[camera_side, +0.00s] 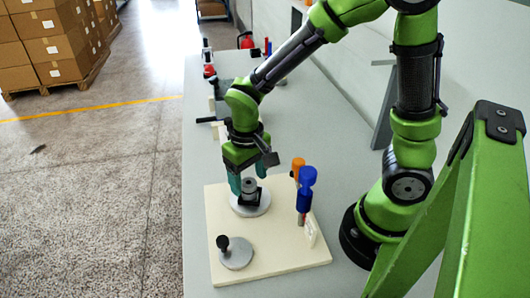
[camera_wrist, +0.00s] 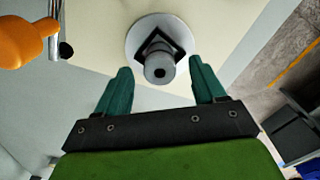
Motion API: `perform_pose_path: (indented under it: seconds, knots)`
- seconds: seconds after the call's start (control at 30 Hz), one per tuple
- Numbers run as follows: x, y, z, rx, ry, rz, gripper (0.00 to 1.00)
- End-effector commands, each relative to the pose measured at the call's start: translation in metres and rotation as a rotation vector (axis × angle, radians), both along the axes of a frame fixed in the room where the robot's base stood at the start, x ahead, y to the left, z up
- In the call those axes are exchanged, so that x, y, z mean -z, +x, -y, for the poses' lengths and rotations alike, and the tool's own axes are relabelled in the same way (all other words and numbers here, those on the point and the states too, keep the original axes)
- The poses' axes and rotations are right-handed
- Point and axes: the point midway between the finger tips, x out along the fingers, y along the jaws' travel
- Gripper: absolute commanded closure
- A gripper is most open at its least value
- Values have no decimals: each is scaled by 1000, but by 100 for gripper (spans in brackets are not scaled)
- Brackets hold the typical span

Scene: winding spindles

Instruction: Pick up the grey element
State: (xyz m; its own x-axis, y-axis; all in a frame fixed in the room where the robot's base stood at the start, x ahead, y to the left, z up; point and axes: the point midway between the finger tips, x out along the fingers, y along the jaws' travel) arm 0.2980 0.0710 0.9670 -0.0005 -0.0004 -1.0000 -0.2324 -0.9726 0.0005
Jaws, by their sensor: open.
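The grey element (camera_side: 249,186) is a short grey cylinder standing upright over a black square piece on a round grey disc (camera_side: 262,207) on the cream board. In the wrist view the grey element (camera_wrist: 159,66) shows its round end with a dark hole, ahead of the fingertips and roughly centred between them. My gripper (camera_side: 248,178) has teal fingers, spread apart, close above and around the element in the side view. In the wrist view my gripper (camera_wrist: 159,75) is open with nothing between its fingers. The fingers partly hide the disc's far side in the side view.
A blue-topped tool (camera_side: 305,195) and an orange-topped one (camera_side: 298,166) stand at the board's right. A second grey disc (camera_side: 236,254) with a black knob (camera_side: 223,242) sits at front left. The cream board (camera_side: 285,258) is bare at front right.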

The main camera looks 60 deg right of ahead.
Motion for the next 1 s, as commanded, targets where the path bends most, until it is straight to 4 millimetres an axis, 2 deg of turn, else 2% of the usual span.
perform_pose_path:
  seconds: [0.1,0.2,0.47,0.83,1.0]
  knots:
    - [17,-2,0,1,-1,-4,31]
    - [25,-2,0,0,-1,-2,31]
    - [26,-1,0,0,1,1,32]
    - [26,-1,0,0,1,1,89]
    - [25,-1,0,0,1,1,90]
